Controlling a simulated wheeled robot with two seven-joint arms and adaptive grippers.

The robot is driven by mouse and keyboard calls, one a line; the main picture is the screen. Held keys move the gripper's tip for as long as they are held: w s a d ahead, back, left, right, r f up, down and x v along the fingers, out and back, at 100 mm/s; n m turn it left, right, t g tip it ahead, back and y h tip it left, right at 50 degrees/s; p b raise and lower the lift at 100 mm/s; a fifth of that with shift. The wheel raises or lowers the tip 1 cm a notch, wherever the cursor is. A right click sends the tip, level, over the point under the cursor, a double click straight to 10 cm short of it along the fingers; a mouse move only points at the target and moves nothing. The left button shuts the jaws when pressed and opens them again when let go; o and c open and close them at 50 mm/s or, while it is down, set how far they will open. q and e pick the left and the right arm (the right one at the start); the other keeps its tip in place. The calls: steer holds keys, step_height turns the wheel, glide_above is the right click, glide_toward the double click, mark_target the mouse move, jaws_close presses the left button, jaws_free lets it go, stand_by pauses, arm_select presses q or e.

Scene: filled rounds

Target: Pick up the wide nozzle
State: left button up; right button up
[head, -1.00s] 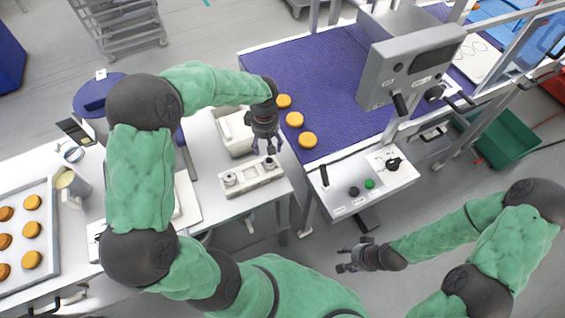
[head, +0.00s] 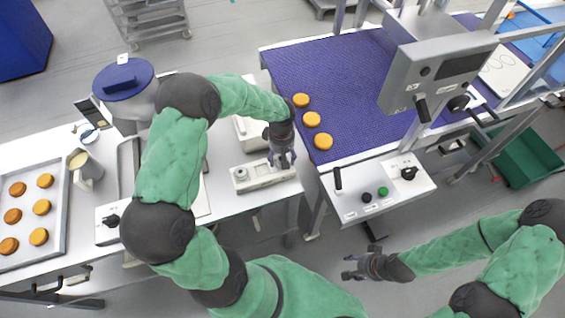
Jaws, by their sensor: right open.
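A pale nozzle holder (head: 263,181) stands near the right end of the white worktop. One small grey nozzle (head: 240,174) shows in its left part. My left gripper (head: 281,162) points down over the holder's right part and hides what is there; I cannot tell whether its fingers are open or touch anything. Which nozzle is the wide one is too small to tell. My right gripper (head: 352,267) is open and empty, out over the floor to the right of the worktop.
A pale box (head: 247,130) stands behind the holder. The purple conveyor (head: 350,75) with several round orange-topped pastries (head: 312,119) and its control panel (head: 380,187) are to the right. A tray of pastries (head: 62,215), a jug (head: 88,172) and a blue-lidded pot (head: 125,80) are at left.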

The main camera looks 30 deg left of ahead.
arm_select(q)
steer(key=shift+f, duration=0.75)
steer(key=c, duration=1.3)
steer(key=shift+r, duration=0.1)
steer(key=shift+r, duration=0.1)
